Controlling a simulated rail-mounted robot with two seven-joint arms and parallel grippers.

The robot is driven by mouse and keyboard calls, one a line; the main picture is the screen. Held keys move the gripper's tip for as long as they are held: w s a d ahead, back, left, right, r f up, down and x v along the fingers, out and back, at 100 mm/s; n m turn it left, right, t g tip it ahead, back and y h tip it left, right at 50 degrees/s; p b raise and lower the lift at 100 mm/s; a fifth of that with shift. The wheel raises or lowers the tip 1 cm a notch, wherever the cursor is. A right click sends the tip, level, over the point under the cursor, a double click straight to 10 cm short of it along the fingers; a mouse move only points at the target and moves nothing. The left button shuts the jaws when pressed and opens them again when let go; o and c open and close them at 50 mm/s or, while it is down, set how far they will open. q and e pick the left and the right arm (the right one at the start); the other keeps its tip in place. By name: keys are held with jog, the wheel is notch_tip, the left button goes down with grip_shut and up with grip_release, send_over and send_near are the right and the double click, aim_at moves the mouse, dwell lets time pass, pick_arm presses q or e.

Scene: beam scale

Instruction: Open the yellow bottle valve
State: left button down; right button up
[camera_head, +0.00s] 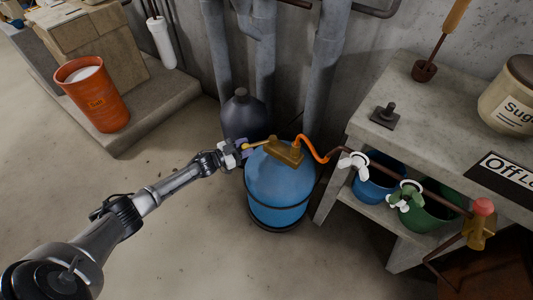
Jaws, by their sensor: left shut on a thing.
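The blue gas bottle (278,188) stands upright on the floor near the wall. A brass-yellow valve (286,152) sits on its top, with an orange hose (316,150) leading off to the right. A thin yellow lever (258,144) sticks out from the valve to the left. My left gripper (238,154) comes in from the left and is shut on the lever's outer end. Its fingertips are small and partly hidden at the contact. My right gripper is not in view.
A dark bottle (243,116) stands just behind the gripper. A concrete counter (447,130) is at right, with a blue bucket (378,180) and a green bucket (430,208) below. An orange bin (96,98) stands at left. The floor in front is clear.

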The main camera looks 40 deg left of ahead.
pick_arm(q)
jog(key=a+m+h+b, duration=0.1)
jog(key=w+m+g+h+b, duration=0.1)
jog(key=h+b, duration=0.1)
jog(key=shift+w+a+g, duration=0.15)
jog(key=shift+a+g, duration=0.15)
jog(key=shift+a, duration=0.05)
jog(key=c, duration=0.7)
grip_release()
